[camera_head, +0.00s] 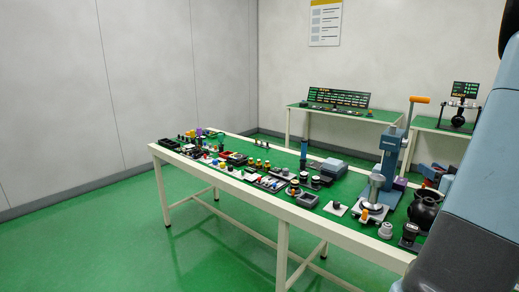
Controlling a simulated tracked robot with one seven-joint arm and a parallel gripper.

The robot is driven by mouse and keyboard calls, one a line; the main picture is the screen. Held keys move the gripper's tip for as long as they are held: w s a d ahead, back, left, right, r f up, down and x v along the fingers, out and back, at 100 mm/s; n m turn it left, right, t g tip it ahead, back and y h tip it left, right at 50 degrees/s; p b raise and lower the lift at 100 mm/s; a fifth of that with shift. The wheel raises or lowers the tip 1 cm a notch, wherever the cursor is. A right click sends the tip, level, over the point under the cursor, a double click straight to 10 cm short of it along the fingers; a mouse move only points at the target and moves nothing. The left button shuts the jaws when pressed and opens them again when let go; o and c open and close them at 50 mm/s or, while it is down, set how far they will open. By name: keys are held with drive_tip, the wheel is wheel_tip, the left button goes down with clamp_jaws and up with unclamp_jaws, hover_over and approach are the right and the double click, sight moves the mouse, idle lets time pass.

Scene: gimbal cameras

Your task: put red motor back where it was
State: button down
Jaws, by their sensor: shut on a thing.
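No red motor can be made out with certainty. Small red parts (222,165) lie among other small parts on the long green-topped table, too small to identify. My gripper is outside the view. Only a blue-grey and dark part of my own body fills the right edge, and it hides the table's near right end. What the gripper holds cannot be seen here.
The long table (270,217) is crowded along its near edge. A blue press-like stand (389,160) and a black round pot (424,210) stand at its right. Behind are a table with a display board (338,98) and another with a sign (465,89). Green floor at left is clear.

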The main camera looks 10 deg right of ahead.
drive_tip(key=w+a+f+y, duration=0.1)
drive_tip(key=w+a+f, duration=0.5)
drive_tip(key=w+a, duration=0.3)
drive_tip(key=w+a+f, duration=0.7)
drive_tip(key=w, duration=0.4)
drive_tip(key=w+a+f, duration=0.1)
drive_tip(key=a+f, duration=0.7)
drive_tip(key=a, duration=0.3)
drive_tip(key=w+a+f, duration=0.2)
drive_tip(key=a+f, duration=0.6)
drive_tip(key=a, duration=0.3)
drive_tip(key=shift+w+a+f+n, duration=0.15)
drive_tip(key=shift+w+a+n, duration=0.1)
drive_tip(key=shift+a+n, duration=0.1)
